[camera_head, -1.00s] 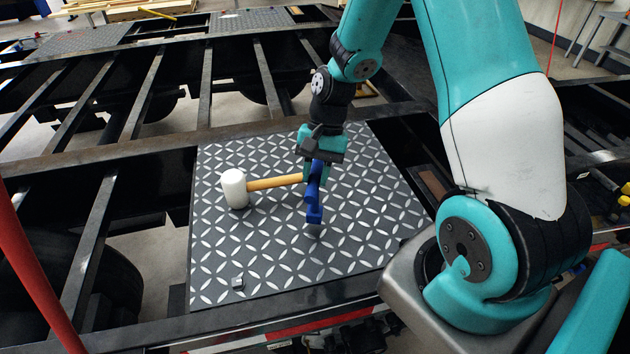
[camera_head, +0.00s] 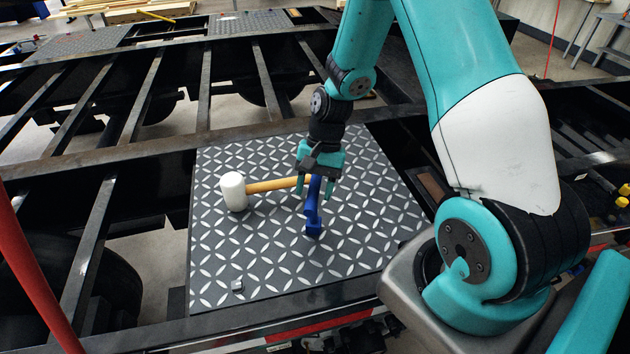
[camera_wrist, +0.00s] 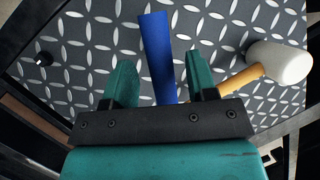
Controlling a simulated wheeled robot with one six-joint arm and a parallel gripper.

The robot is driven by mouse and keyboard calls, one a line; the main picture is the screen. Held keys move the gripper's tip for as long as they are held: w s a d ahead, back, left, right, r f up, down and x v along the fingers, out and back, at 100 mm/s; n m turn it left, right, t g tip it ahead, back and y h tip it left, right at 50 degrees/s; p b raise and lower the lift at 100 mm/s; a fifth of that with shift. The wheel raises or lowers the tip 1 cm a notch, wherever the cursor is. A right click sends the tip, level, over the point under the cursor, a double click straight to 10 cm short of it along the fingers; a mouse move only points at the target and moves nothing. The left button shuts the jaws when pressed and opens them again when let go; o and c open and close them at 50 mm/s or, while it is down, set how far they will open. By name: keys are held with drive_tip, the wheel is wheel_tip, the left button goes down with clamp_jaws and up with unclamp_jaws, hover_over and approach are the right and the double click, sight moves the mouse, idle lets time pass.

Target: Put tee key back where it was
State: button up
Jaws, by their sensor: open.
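A blue tee key (camera_head: 312,214) is on the dark diamond-pattern plate (camera_head: 240,268), right of the mallet. My gripper (camera_head: 314,194) is open above the plate, with its two teal fingers apart on either side of the key's upper part. In the wrist view the blue key (camera_wrist: 160,55) shows between the spread fingers of my gripper (camera_wrist: 160,64), with a gap on each side. The key's near end is hidden behind the gripper's black bar in that view.
A white-headed mallet (camera_head: 234,191) with a wooden handle (camera_head: 270,185) lies just left of the key, its handle end close to my gripper. A small metal piece (camera_head: 237,286) sits near the plate's front edge. Open black frame beams surround the plate.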

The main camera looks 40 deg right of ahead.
drive_tip(key=b+v, duration=0.3)
drive_tip(key=v, duration=0.8)
drive_tip(key=s+a+r+n+t, duration=0.1)
drive_tip(key=s+a+r+n, duration=0.3)
drive_tip(key=a, duration=0.3)
drive_tip(key=s+a+r+n, duration=0.3)
drive_tip(key=a+r+n, duration=0.15)
drive_tip(key=a, duration=0.25)
drive_tip(key=s+a+r+n, duration=0.1)
drive_tip(key=s+a+n, duration=0.2)
drive_tip(key=s, duration=0.2)
drive_tip(key=s+a+r+n+t, duration=0.1)
drive_tip(key=s+a+n, duration=0.2)
drive_tip(key=s, duration=0.3)
drive_tip(key=shift+a+r+n, duration=0.2)
drive_tip(key=shift+n, duration=0.55)
wheel_tip(320, 180, down, 2)
drive_tip(key=shift+s+f+b, duration=0.1)
drive_tip(key=shift+f+b, duration=0.1)
drive_tip(key=shift+b, duration=0.9)
